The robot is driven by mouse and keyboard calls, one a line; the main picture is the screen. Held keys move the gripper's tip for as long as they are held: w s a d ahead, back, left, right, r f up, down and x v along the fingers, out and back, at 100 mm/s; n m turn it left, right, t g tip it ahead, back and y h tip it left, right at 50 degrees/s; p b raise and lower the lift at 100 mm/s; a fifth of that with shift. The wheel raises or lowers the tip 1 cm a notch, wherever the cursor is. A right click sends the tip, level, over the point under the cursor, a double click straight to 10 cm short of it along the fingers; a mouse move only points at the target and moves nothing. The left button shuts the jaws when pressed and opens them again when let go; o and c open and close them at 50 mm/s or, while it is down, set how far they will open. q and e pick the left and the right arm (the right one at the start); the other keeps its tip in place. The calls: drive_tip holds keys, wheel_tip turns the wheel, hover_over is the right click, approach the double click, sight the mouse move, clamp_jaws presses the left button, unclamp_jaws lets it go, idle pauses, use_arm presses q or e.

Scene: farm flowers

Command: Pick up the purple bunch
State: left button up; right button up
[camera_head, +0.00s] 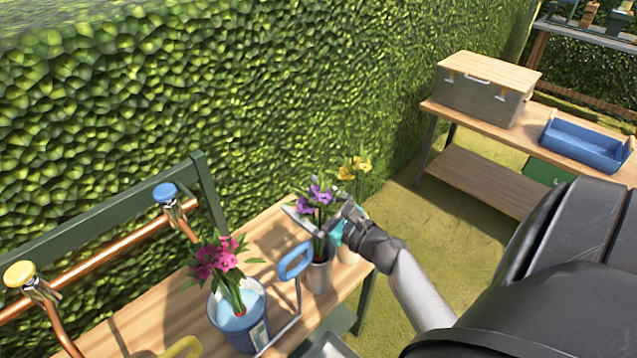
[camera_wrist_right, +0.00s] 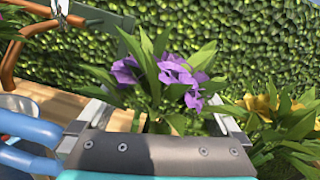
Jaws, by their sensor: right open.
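The purple bunch (camera_head: 318,194), purple flowers with long green leaves, stands upright in a grey pot (camera_head: 319,276) on the wooden bench (camera_head: 130,322). In the right wrist view the purple bunch (camera_wrist_right: 178,74) shows between and beyond my two fingers. My right gripper (camera_head: 322,224) is open at the bunch, with its fingers at the leaves and stems above the pot rim. In the wrist view the right gripper (camera_wrist_right: 160,115) has its fingers apart on either side of the stems. Whether they touch the stems I cannot tell. My left gripper is not in view.
A pink bunch (camera_head: 220,258) stands in a blue-white bucket (camera_head: 240,318) with a blue-gripped handle (camera_head: 294,262) close by. A yellow bunch (camera_head: 355,168) is just behind the purple one. Copper pipes with taps (camera_head: 165,194) run along the left. A hedge closes the back.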

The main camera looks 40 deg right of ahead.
drive_tip(key=shift+w, duration=0.15)
clamp_jaws()
idle(0.8)
